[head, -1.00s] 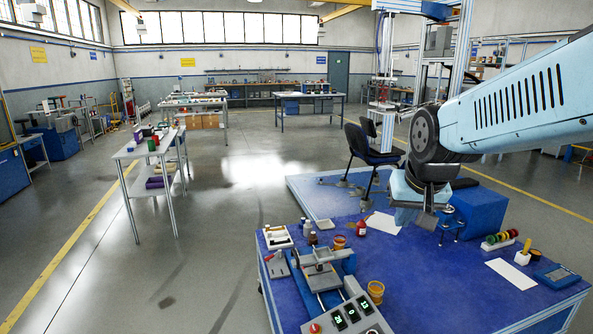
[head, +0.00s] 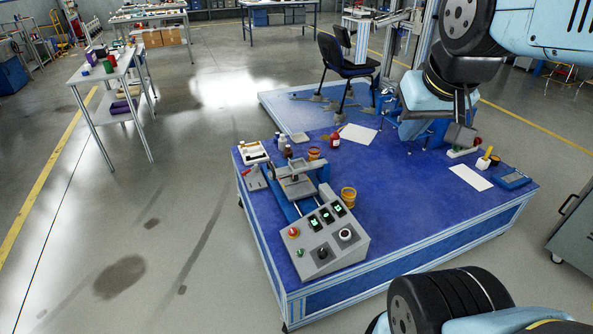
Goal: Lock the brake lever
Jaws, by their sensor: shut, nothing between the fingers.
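A small grey block with a red-tipped handle (head: 247,172) stands at the left edge of the blue platform (head: 400,220). It may be the brake lever, but the view is too small to be sure or to tell whether it is locked. Beside it is a grey and blue test fixture (head: 296,186) with a control box (head: 322,238) bearing a red button, lit displays and black knobs. My gripper (head: 461,137) is shut and empty, over the right rear of the platform, well right of the red-handled block.
A white tray (head: 255,153), small bottles, a red bottle (head: 335,138), orange-rimmed jars (head: 348,196) and white sheets (head: 471,177) lie on the platform. A dark chair (head: 347,66) stands behind. A grey cabinet (head: 575,235) is at right.

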